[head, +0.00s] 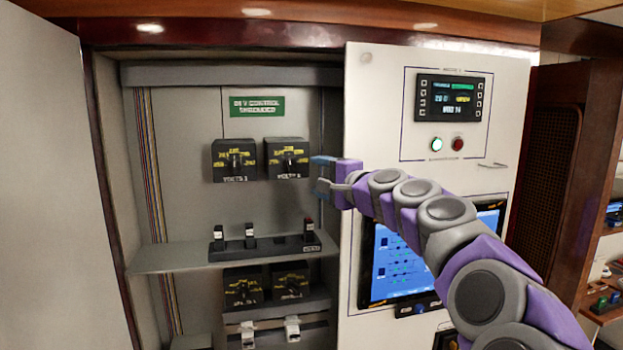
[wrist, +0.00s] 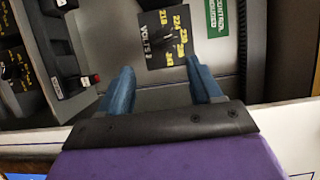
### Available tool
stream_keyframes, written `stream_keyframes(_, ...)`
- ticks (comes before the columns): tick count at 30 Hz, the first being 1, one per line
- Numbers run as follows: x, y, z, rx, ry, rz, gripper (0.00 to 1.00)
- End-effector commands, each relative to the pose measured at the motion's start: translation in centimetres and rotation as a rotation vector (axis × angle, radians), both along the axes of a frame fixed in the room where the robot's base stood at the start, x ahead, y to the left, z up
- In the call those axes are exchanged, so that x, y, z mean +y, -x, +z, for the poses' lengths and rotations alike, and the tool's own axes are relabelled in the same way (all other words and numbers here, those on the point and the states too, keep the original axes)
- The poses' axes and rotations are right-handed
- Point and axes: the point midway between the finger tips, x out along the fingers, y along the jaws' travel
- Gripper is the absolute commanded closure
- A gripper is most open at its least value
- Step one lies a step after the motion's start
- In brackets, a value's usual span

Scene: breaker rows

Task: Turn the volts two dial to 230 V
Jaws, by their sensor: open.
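The volts two dial (head: 288,159) is the right one of two black dials with yellow markings on the cabinet's back panel in the head view. My gripper (head: 320,174) has blue fingers, is open and empty, and sits to the right of the dial. In the wrist view its fingertips (wrist: 161,76) point toward the dial's panel, apart from the dial.
The volts one dial (head: 234,160) is directly left. A shelf (head: 178,256) with a row of small switches (head: 249,236) lies below, with more dials (head: 242,287) under it. A white panel with a display (head: 451,98) and a blue screen (head: 392,264) stands right of the opening.

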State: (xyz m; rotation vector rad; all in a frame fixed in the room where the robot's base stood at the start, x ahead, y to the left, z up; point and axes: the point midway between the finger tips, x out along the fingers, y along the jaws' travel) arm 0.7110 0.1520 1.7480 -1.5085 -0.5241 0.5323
Motion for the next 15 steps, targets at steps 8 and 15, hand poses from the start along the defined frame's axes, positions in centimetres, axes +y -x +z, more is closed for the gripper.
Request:
stream_keyframes(8,-2.5,3.1,0.0,0.000,-0.001,-0.001,0.36)
stream_keyframes(15,-3.5,4.4,-0.2,0.002,0.002,0.000,0.36)
